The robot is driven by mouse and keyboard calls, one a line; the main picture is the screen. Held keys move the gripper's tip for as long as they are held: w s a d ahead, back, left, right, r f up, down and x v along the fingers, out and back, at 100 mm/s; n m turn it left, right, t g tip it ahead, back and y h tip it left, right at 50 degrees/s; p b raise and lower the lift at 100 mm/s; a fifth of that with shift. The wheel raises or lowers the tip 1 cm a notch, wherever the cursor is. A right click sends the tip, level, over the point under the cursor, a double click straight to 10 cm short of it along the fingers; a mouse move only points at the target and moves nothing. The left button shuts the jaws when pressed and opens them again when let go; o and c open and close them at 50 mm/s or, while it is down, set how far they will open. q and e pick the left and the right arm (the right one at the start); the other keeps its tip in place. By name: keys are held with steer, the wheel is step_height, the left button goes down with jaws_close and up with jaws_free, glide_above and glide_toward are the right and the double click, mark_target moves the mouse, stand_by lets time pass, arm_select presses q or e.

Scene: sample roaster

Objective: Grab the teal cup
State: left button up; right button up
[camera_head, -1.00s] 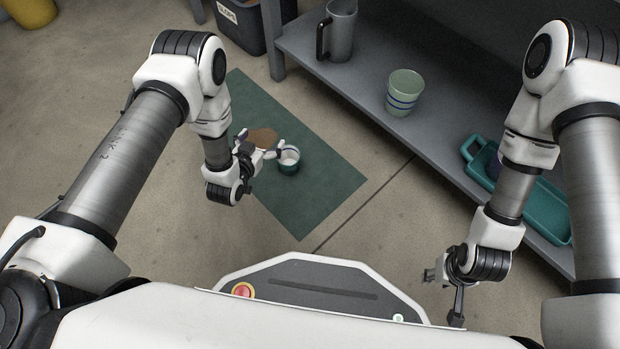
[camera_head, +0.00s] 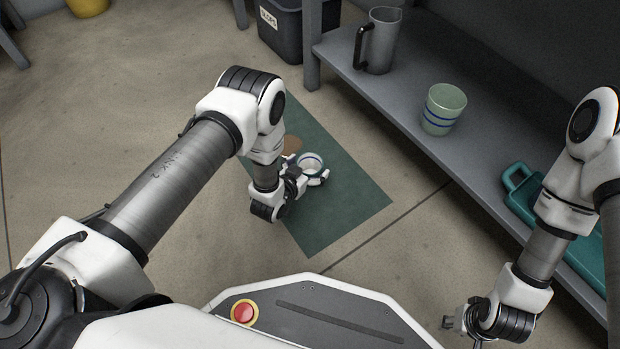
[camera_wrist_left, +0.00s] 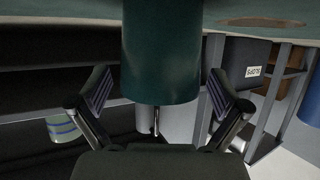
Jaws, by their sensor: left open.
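The teal cup (camera_head: 311,163) stands on the dark green mat (camera_head: 345,205), its pale inside and rim facing up. My left gripper (camera_head: 310,175) is low at the mat, with its fingers around the cup. In the left wrist view, which looks upside down, the cup's dark teal wall (camera_wrist_left: 160,60) lies between the two spread fingers (camera_wrist_left: 160,92), with a gap showing on each side. My right gripper (camera_head: 462,332) is open and empty at the lower right, far from the cup.
A dark bin (camera_head: 283,32) stands behind. A brown patch (camera_head: 292,144) marks the mat.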

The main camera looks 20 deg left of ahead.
arm_select(q)
steer(key=shift+w+d+f, duration=0.1)
steer(key=shift+w+f, duration=0.1)
steer(key=shift+w, duration=0.15)
steer(key=shift+r, duration=0.15)
steer(key=c, duration=1.3)
steer(key=shift+c, duration=0.2)
steer(key=shift+r, duration=0.1)
